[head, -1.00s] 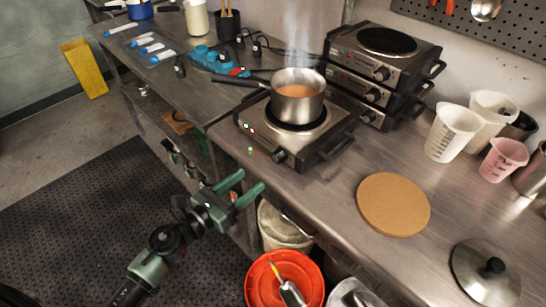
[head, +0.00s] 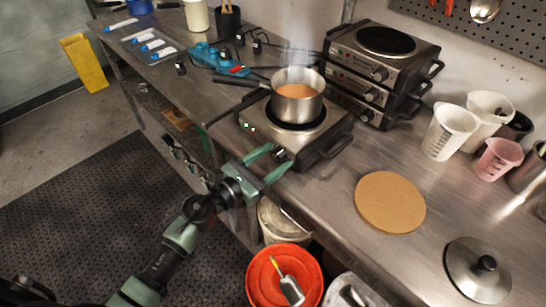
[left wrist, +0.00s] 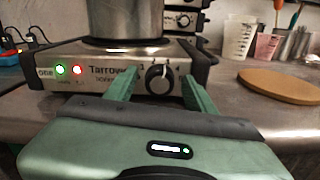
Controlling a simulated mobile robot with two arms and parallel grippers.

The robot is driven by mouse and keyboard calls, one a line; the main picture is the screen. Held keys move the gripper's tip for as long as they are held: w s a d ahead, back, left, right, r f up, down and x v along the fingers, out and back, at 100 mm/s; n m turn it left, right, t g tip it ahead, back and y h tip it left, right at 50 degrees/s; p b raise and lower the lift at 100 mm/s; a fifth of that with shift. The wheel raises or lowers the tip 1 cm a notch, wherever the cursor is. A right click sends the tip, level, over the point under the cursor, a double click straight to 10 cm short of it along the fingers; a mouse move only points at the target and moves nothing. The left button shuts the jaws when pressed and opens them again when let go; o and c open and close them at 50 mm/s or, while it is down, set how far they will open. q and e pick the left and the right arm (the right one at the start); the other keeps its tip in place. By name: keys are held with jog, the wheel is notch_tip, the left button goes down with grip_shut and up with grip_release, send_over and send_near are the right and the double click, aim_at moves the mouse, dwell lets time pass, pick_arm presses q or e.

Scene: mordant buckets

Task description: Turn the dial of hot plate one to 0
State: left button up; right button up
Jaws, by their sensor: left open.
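Hot plate one (head: 325,143) stands at the bench's front edge with a steaming steel pot (head: 297,98) of orange-brown liquid on it. In the left wrist view its front panel (left wrist: 97,75) shows a "one" label, a green light and a red light, both lit. Its dial (left wrist: 159,79) is black with a white mark near the top. My left gripper (head: 268,164) is open, with its green fingers (left wrist: 159,90) on either side of the dial. I cannot tell whether they touch it. My right gripper is not in view.
A stack of other hot plates (head: 378,70) stands behind to the right. A cork mat (head: 390,202), a steel lid (head: 477,270) and measuring cups (head: 450,131) lie to the right. A red bucket (head: 256,290) and a white bucket (head: 283,222) stand below the bench edge.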

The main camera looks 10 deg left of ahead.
pick_arm(q)
jog(key=shift+c, duration=0.3)
grip_shut()
jog(key=shift+n, duration=0.3)
jog(key=n+p, duration=0.1)
jog(key=n, duration=0.2)
jog(key=shift+n, duration=0.4)
jog(key=n+p, duration=0.2)
jog(key=n, duration=0.4)
jog(key=shift+a, duration=0.1)
jog(key=n+p, duration=0.1)
jog(key=n, duration=0.4)
jog(key=shift+n, duration=0.4)
jog(key=n+p, duration=0.1)
jog(key=n, duration=0.4)
jog(key=shift+f+p, duration=0.15)
jog(key=shift+p, duration=0.25)
jog(key=shift+n, duration=0.3)
